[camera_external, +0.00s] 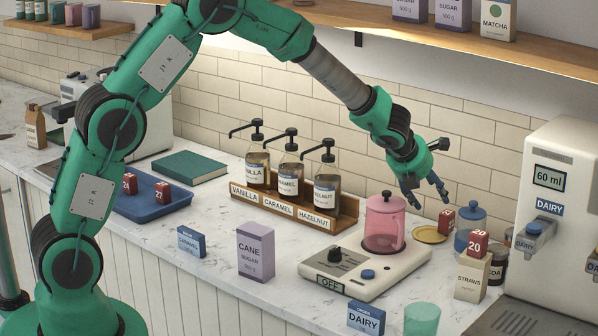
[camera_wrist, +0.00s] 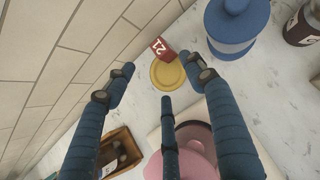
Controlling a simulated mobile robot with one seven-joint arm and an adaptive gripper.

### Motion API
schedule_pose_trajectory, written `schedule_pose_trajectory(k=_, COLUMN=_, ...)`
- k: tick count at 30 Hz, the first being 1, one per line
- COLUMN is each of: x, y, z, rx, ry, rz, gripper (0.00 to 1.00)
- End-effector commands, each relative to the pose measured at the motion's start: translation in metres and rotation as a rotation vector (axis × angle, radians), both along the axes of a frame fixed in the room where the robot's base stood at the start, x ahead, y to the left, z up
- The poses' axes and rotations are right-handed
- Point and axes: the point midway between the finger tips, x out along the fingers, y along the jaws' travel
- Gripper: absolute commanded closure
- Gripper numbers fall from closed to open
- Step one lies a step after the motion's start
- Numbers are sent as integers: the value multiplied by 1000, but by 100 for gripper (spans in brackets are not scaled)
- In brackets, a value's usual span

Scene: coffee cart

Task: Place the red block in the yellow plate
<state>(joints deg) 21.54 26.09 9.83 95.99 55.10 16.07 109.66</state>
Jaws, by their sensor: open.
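A small yellow plate (camera_external: 427,236) lies on the counter to the right of the pink kettle. A red numbered block (camera_external: 446,220) is at the plate's edge; the wrist view shows this block (camera_wrist: 160,46) tilted in the picture and touching or overlapping the rim of the plate (camera_wrist: 167,74). I cannot tell whether it rests on the rim or beside it. My gripper (camera_external: 429,198) is open and empty above the plate, fingers pointing down; its fingers (camera_wrist: 158,72) spread around the plate in the wrist view. Other red blocks sit on the blue tray (camera_external: 150,207) and on the straws box (camera_external: 473,276).
The pink kettle (camera_external: 384,222) on its scale (camera_external: 350,275) stands just left of the plate. A blue canister (camera_external: 469,222) stands close on the right. Syrup bottles in a wooden rack (camera_external: 290,212) are further left, and a dairy dispenser (camera_external: 560,200) is at the right.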

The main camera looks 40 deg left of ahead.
Motion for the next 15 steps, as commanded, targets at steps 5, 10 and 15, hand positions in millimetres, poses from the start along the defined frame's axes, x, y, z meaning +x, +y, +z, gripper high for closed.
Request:
schedule_pose_trajectory(k=5, x=0, y=0, z=0, rx=0, ry=0, rz=0, gripper=45)
schedule_pose_trajectory(k=10, x=0, y=0, z=0, rx=0, ry=0, rz=0, gripper=45)
schedule_pose_trajectory(k=15, x=-1, y=3, z=4, rx=-9, ry=-1, rz=15, gripper=45)
